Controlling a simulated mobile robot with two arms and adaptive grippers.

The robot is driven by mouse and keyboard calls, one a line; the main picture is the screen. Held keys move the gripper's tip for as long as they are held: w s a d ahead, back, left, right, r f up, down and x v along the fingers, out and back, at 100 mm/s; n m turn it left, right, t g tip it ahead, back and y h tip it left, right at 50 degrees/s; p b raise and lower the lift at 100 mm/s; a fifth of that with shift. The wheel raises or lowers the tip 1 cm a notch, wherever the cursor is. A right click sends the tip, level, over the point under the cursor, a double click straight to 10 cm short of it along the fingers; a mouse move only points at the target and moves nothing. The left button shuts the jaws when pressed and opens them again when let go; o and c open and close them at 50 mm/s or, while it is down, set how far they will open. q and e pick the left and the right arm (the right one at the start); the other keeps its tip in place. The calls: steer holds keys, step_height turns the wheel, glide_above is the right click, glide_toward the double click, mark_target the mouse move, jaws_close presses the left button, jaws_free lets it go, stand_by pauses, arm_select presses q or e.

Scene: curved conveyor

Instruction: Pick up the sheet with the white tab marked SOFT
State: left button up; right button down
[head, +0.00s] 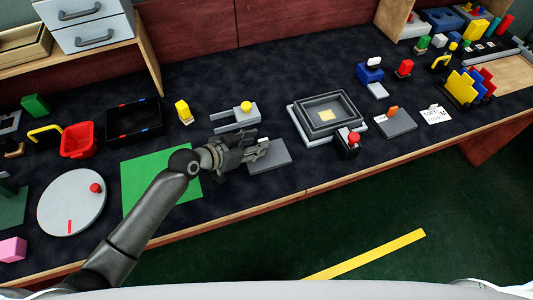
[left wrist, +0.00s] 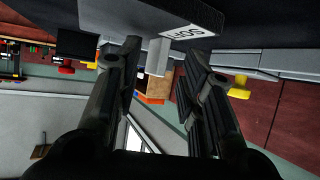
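A flat grey sheet (head: 270,157) lies on the dark table in front of my left gripper (head: 261,147). In the left wrist view, the grey slab (left wrist: 130,12) at the top carries a white label (left wrist: 195,28) reading SOFT. A pale grey tab (left wrist: 157,57) shows between the two fingers of my left gripper (left wrist: 162,62). The fingers stand apart, with a gap on each side of the tab. The fingertips hide part of the sheet's far edge in the head view. My right gripper is in neither view.
A grey tray (head: 327,113) and a red-knobbed block (head: 348,143) stand right of the sheet. A grey bracket with a yellow knob (head: 246,106) lies behind. A green mat (head: 135,183) is left. A white lettered card (head: 435,114) lies farther right.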

arm_select(q)
steer(key=shift+c, duration=0.4)
jaws_close()
